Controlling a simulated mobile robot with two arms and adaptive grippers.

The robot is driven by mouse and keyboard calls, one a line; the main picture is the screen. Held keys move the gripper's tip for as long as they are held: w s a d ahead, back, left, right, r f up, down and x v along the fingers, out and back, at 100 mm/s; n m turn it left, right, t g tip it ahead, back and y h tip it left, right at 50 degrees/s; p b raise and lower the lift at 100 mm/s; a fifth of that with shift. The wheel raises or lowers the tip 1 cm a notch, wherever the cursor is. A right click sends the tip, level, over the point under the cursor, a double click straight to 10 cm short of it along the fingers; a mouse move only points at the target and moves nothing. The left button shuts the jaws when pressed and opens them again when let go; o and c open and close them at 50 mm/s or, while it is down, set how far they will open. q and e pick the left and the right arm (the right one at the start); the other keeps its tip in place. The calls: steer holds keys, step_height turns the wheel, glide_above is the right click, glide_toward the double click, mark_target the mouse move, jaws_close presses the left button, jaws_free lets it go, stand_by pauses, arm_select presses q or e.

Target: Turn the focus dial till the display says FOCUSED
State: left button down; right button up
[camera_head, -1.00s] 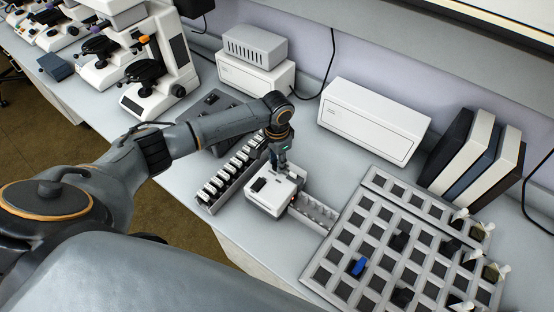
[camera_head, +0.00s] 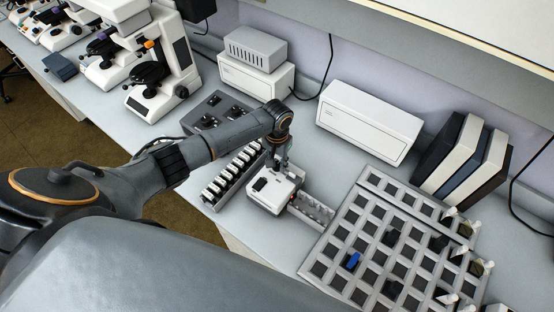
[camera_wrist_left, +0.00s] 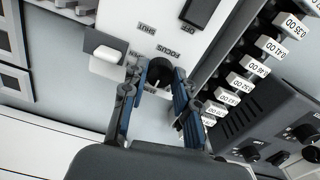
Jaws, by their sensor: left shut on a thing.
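The white microscope unit (camera_head: 268,202) sits on the bench in the middle of the head view. In the left wrist view, its white face (camera_wrist_left: 155,22) carries a round black focus dial (camera_wrist_left: 160,69) beside the word FOCUS. My left gripper (camera_wrist_left: 156,84) is shut on the dial, with one blue-padded finger on each side. In the head view the left gripper (camera_head: 281,158) reaches down onto the back part of the unit. The fingers partly hide the dial. No display text is readable in either view. My right gripper is not in view.
A row of labelled white blocks (camera_wrist_left: 240,84) and a dark panel with knobs (camera_wrist_left: 285,135) stand close beside the unit. A compartment tray (camera_head: 345,232) lies to the right; white boxes (camera_head: 368,122) stand behind.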

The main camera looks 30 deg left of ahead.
mark_target(277, 164)
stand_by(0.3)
arm_select(q)
steer(key=c, duration=1)
jaws_free()
steer(key=shift+r, duration=0.1)
step_height(277, 164, up, 12)
steer(key=shift+f, duration=0.1)
